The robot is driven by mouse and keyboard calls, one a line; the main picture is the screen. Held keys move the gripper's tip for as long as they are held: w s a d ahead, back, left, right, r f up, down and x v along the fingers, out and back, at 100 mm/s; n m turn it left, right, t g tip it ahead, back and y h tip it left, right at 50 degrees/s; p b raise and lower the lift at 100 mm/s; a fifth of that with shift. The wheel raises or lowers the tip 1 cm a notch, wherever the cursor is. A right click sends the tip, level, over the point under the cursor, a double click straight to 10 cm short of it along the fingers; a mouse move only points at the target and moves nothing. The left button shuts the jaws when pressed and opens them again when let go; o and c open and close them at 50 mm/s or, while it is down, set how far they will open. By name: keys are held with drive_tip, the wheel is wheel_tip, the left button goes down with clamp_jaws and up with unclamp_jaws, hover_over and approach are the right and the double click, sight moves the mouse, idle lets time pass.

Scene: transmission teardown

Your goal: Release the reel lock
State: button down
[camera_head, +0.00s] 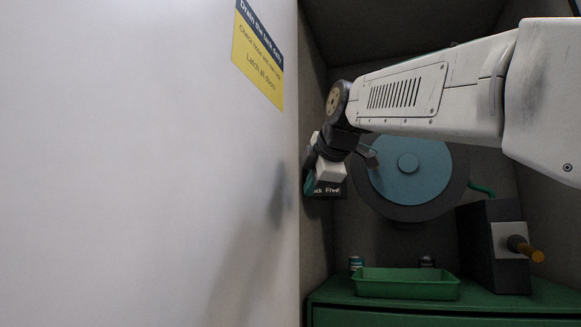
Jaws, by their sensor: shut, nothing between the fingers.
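The reel (423,178) is a large blue disc with a dark rim, on the back wall behind my arm. A small dark label (328,190) on the left side of the recess reads "...ck Free"; its first letters are covered. A small teal piece (309,184) shows at the left end of that label, likely the lock's handle, but I cannot tell for sure. My gripper (317,168) is at the label and teal piece, seen from behind. It is shut and empty. Its fingertips are largely hidden, and I cannot tell whether they touch the teal piece.
A white panel (150,180) with a yellow sign (257,58) fills the left side. Below the reel, a green tray (406,284) stands on a green cabinet (485,306). A dark box (490,245) with an orange-tipped knob is at right. A green hose (482,190) leaves the reel.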

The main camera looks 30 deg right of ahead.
drive_tip(key=w+d+r+n+t+h, duration=0.1)
drive_tip(key=d+r+n, duration=0.1)
drive_tip(key=r, duration=0.4)
drive_tip(key=w+d+r+n+t+h, duration=0.1)
drive_tip(key=d+r+n+t, duration=0.15)
drive_tip(key=r, duration=0.35)
drive_tip(key=x, duration=0.9)
drive_tip(key=shift+f+g, duration=0.35)
drive_tip(key=shift+g, duration=0.1)
